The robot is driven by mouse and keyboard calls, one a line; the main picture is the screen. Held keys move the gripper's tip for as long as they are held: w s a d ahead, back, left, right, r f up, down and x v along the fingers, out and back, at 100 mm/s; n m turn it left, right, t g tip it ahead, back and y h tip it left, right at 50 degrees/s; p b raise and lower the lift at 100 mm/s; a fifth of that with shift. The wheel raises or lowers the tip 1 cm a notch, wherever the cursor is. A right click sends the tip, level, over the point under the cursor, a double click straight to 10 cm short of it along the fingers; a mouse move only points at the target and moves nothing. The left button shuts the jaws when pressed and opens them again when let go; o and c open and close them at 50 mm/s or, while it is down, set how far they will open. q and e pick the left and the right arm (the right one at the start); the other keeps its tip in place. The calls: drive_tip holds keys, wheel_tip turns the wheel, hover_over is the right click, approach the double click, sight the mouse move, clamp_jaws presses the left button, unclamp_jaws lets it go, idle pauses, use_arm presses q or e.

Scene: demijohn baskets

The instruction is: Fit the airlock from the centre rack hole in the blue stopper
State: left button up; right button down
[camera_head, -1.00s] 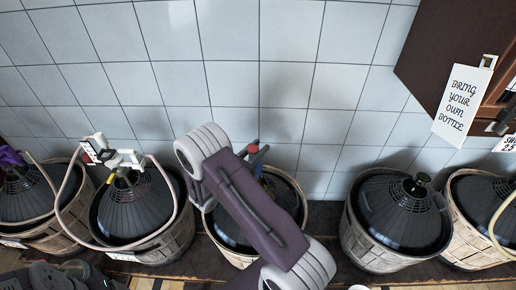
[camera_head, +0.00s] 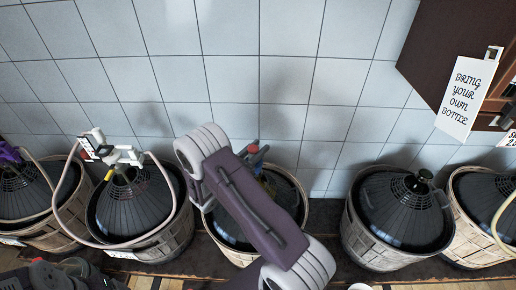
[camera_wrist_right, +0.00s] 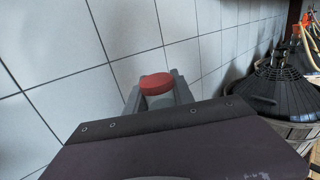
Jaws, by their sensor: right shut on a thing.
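My right gripper (camera_head: 256,156) is partly hidden behind my own arm in the head view, above the middle demijohn. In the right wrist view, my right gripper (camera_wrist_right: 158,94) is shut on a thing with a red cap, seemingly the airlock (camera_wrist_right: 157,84). The cap sits between two grey fingers. The red top of the airlock (camera_head: 253,149) also shows in the head view; its lower part is hidden. The middle demijohn (camera_head: 232,228) stands in a basket, its neck covered by my arm. I cannot make out a blue stopper or the rack.
A demijohn with a hose and a white device (camera_head: 122,155) stands to the left. Another demijohn (camera_head: 403,212) stands to the right, with further ones at both edges. A white sign (camera_head: 464,98) hangs at the upper right. The tiled wall (camera_head: 290,60) is behind.

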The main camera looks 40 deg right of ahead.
sight(250, 156)
drive_tip(key=c, duration=1)
unclamp_jaws()
drive_tip(key=shift+a, duration=0.1)
drive_tip(key=b+v, duration=0.3)
drive_tip(key=v, duration=0.5)
drive_tip(key=shift+f, duration=0.1)
drive_tip(key=shift+s+a+b, duration=0.15)
drive_tip(key=shift+a+b, duration=0.15)
drive_tip(key=shift+a, duration=0.2)
drive_tip(key=shift+d, duration=0.1)
